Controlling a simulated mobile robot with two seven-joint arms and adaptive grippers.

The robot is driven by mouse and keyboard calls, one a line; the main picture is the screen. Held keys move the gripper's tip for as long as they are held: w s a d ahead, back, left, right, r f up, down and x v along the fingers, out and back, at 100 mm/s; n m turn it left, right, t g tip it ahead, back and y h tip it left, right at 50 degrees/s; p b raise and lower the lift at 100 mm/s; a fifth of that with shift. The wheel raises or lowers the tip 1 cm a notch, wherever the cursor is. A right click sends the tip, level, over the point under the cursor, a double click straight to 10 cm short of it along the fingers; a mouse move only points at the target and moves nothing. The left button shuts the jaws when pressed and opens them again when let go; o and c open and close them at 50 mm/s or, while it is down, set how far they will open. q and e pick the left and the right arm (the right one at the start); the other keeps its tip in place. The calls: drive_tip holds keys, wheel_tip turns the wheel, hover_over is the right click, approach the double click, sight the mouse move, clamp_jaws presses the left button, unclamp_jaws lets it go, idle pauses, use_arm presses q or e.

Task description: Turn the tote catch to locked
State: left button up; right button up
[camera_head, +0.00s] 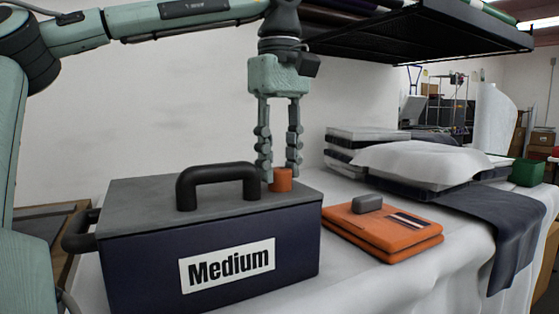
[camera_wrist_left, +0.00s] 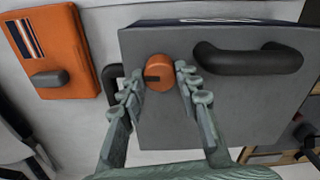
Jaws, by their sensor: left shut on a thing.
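The tote (camera_head: 210,235) is a dark navy box with a grey lid, a black handle on top and a label reading "Medium". Its catch (camera_head: 282,180) is a small orange round knob on the lid, to the right of the handle. In the left wrist view the catch (camera_wrist_left: 160,70) shows a dark mark on its face, pointing left. My left gripper (camera_head: 279,172) points straight down over the lid, shut on the catch with a finger on each side. It also shows in the left wrist view (camera_wrist_left: 160,88). My right gripper is not in view.
An orange folded item (camera_head: 385,232) with a grey block on it lies right of the tote on the white-covered table. Stacked folded cloths (camera_head: 425,160) lie behind. A dark shelf (camera_head: 420,38) hangs above right. A green box (camera_head: 527,172) stands far right.

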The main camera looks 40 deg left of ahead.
use_arm(q)
drive_tip(key=o, duration=1.2)
drive_tip(key=shift+c, duration=0.2)
